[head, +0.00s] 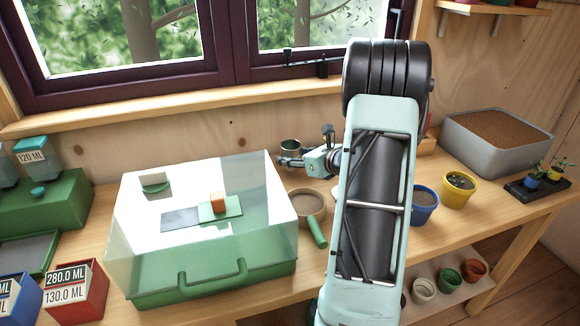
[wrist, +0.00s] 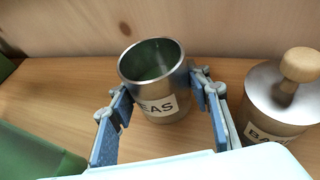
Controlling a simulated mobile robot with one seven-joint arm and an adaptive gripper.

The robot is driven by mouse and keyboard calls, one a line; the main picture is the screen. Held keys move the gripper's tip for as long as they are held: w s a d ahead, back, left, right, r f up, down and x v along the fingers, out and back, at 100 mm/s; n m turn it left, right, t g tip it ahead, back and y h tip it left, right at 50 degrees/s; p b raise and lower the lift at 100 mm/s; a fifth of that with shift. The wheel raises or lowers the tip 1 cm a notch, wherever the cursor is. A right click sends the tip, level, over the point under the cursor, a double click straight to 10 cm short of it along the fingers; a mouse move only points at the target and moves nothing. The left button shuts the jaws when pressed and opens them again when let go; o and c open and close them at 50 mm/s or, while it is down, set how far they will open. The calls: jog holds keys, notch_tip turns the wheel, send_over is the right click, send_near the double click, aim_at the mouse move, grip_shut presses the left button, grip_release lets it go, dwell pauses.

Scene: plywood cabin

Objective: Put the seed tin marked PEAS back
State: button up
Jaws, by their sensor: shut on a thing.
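The seed tin marked PEAS (wrist: 160,103) is a metal can, open at the top and green inside. In the wrist view it is upright between the two fingers of my gripper (wrist: 163,90), which is shut on it. The label faces the camera, its first letter partly hidden by the left finger. In the head view the tin (head: 290,146) is small, near the wall behind the clear-lidded case, with my gripper (head: 286,160) at it. I cannot tell whether its base touches the bench.
A lidded tin with a wooden knob (wrist: 275,105), its label starting "BA", stands close on the right. A green case with a clear cover (head: 200,270) stands to the left. A sieve (head: 308,205) and blue (head: 424,200) and yellow (head: 457,192) pots are nearby.

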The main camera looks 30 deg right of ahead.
jog(key=shift+w+a+f, duration=0.1)
jog(key=shift+w+f, duration=0.1)
jog(key=shift+f, duration=1.5)
jog(key=shift+f+b, duration=0.25)
jog(key=shift+b, duration=0.15)
jog(key=o, duration=1.3)
jog(key=shift+r, duration=0.1)
jog(key=shift+r+p, duration=0.2)
jog(key=shift+p, duration=0.1)
jog(key=v, duration=1.2)
